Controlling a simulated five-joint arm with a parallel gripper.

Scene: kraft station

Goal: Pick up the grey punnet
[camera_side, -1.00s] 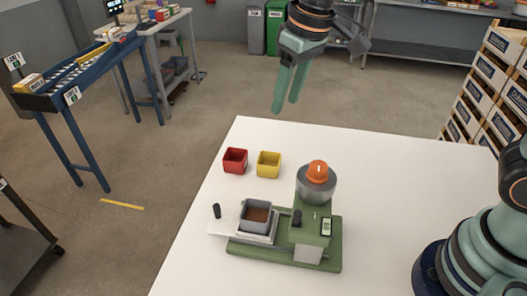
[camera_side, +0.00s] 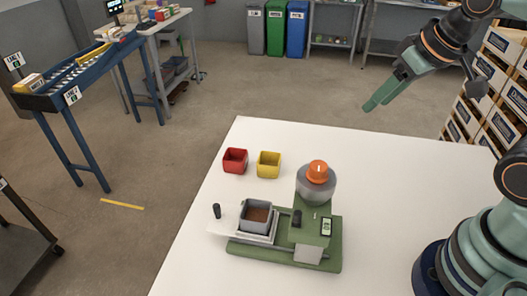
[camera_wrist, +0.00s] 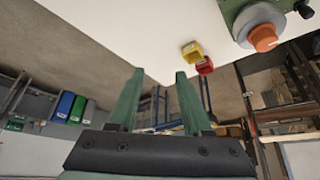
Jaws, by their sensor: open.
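The grey punnet (camera_side: 257,217) holds a brown filling and sits upright on a light plate of the green machine (camera_side: 322,232). My gripper (camera_side: 376,101) is raised above the far right part of the white table, well apart from the punnet. Its two green fingers are apart and nothing is between them. In the wrist view my gripper (camera_wrist: 158,78) is also open and empty. The grey punnet is not in the wrist view; there the machine's orange knob (camera_wrist: 262,38) shows at the upper right.
A red punnet (camera_side: 235,161) and a yellow punnet (camera_side: 269,165) stand on the white table (camera_side: 400,175) behind the machine. A dark upright handle (camera_side: 217,211) is left of the grey punnet. The table's right part is bare. Stacked boxes (camera_side: 490,90) stand beyond it.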

